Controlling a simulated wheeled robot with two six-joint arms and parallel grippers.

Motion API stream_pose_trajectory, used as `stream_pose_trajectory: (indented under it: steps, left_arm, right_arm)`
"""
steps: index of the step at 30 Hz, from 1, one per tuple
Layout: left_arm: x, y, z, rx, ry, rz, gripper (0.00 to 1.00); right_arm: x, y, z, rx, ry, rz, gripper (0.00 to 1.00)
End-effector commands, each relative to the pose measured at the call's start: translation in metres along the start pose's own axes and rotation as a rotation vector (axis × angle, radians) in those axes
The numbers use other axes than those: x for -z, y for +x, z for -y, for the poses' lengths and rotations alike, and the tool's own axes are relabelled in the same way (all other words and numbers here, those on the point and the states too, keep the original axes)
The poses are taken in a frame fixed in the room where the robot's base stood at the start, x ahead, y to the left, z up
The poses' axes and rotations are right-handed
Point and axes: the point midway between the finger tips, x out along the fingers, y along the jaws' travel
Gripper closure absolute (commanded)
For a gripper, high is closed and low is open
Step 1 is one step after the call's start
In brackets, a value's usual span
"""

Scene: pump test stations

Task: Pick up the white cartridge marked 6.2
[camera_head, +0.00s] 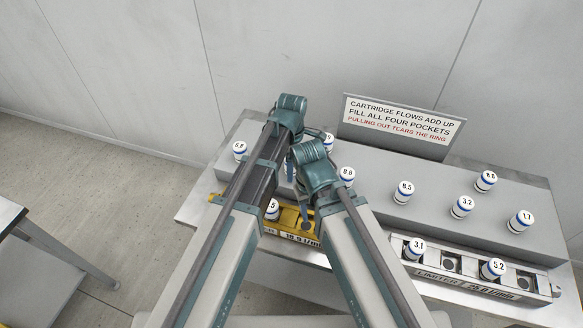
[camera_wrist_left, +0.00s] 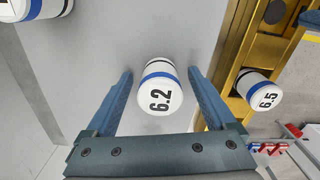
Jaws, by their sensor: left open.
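The white cartridge marked 6.2 (camera_wrist_left: 160,92) has a blue band and a dark band and stands on the grey bench top in the left wrist view. My left gripper (camera_wrist_left: 160,72) is open, with one finger on each side of this cartridge. A small gap shows on both sides, so the fingers look apart from it. In the head view my arms cover the left gripper and most of that area, and I cannot read a 6.2 label there.
Cartridge 6.5 (camera_wrist_left: 260,92) sits in the yellow tray (camera_wrist_left: 242,52), right of my left gripper. Another cartridge (camera_wrist_left: 38,6) stands at the upper left. Cartridge 6.8 (camera_head: 240,149) is on the bench's left. A grey tray (camera_head: 462,285) holds 3.1 and 5.2. A sign (camera_head: 398,120) stands behind.

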Motion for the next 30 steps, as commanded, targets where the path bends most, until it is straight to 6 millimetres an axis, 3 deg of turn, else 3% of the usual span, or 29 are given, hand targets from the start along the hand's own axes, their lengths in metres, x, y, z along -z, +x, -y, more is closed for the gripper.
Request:
stream_pose_trajectory:
  steps: [2, 17, 30]
  left_arm:
    - [0.0001, -0.0008, 0.0000, 0.000, 0.000, 0.000, 0.11]
    - [0.0000, -0.0007, 0.0000, 0.000, 0.000, 0.000, 1.00]
    - [0.0024, -0.0049, -0.0006, 0.000, 0.000, 0.000, 1.00]
  right_arm:
    - [-0.0001, -0.0007, -0.0001, 0.000, 0.000, 0.000, 0.50]
    - [-0.0001, -0.0007, -0.0001, 0.000, 0.000, 0.000, 0.50]
    - [-0.0004, -0.0049, -0.0005, 0.000, 0.000, 0.000, 0.50]
